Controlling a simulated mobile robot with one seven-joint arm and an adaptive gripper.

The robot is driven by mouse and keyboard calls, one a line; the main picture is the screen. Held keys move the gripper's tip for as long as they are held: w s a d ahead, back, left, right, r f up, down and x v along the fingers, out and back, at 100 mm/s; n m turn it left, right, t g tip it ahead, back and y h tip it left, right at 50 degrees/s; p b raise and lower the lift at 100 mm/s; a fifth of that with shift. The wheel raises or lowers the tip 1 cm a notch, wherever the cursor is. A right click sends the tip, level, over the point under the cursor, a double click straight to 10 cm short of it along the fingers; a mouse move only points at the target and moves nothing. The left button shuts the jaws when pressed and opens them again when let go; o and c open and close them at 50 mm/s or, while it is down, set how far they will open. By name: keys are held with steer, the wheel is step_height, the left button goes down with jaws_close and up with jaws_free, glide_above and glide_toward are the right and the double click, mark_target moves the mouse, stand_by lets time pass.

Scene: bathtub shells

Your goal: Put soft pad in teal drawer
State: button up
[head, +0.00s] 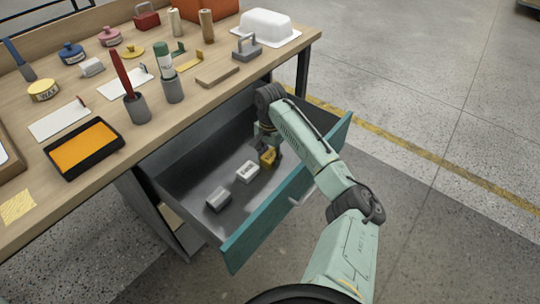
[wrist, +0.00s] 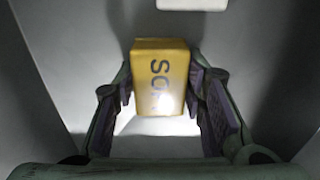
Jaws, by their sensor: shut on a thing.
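The soft pad (wrist: 160,77) is a yellow block with dark lettering, partly readable as "SO", in the wrist view. It also shows as a small yellow block (head: 268,157) inside the open teal drawer (head: 262,232) in the head view. My gripper (wrist: 163,100) is shut on the pad, one finger on each side. It reaches down into the drawer near its right end. Whether the pad touches the drawer floor I cannot tell.
A white block (head: 247,172) and a grey block (head: 218,199) lie on the drawer floor left of the pad. The wooden bench top (head: 215,105) above holds a black tray with an orange pad (head: 84,148), pens in cups and several small items. The drawer floor's left part is clear.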

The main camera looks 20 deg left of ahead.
mark_target(270, 155)
steer(key=o, duration=1)
steer(key=shift+o, duration=0.2)
step_height(270, 155, up, 12)
